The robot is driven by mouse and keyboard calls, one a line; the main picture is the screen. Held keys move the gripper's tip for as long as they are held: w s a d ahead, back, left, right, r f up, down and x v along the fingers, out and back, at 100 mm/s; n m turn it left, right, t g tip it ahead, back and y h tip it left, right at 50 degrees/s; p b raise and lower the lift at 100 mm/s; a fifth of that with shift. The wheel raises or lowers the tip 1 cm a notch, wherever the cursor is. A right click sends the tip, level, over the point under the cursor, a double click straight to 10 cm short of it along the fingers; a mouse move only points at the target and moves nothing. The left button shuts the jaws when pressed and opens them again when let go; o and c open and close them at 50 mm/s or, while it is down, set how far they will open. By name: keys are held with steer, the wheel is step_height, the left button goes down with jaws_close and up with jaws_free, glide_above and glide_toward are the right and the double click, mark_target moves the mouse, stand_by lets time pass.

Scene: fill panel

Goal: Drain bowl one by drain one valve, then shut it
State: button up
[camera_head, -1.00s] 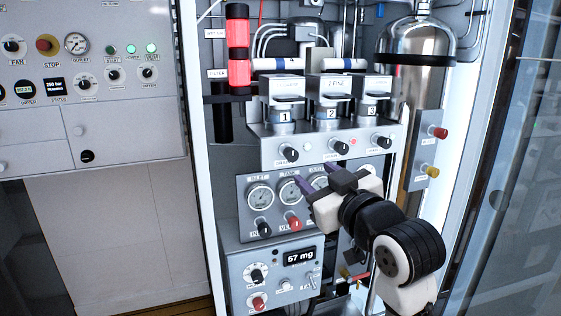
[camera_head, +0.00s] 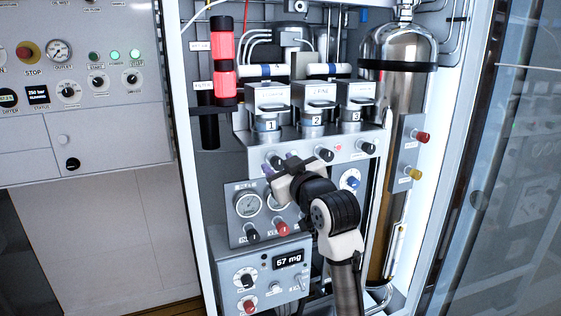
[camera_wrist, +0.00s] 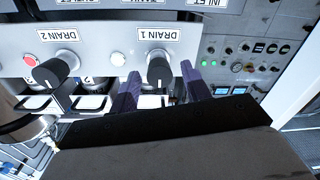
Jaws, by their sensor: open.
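The drain 1 valve is a black knob under its "DRAIN 1" label. In the upside-down wrist view, this knob (camera_wrist: 158,72) sits between the two purple fingers of my gripper (camera_wrist: 160,88), with gaps visible on both sides. My gripper is open. In the head view, my gripper (camera_head: 278,165) is at the drain 1 knob (camera_head: 275,160), partly covering it. Bowl one (camera_head: 266,123), with a blue "1" label, hangs above the drain panel. I cannot tell its liquid level.
The drain 2 knob (camera_wrist: 56,72) is beside drain 1, with a lit red lamp (camera_wrist: 30,60) near it. A pale lamp (camera_wrist: 118,59) is by drain 1. Gauges and a red knob (camera_head: 283,229) are below my gripper. A steel cylinder (camera_head: 397,100) stands at the right.

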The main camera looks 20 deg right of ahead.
steer(key=shift+w, duration=0.15)
steer(key=shift+c, duration=0.4)
steer(key=c, duration=0.9)
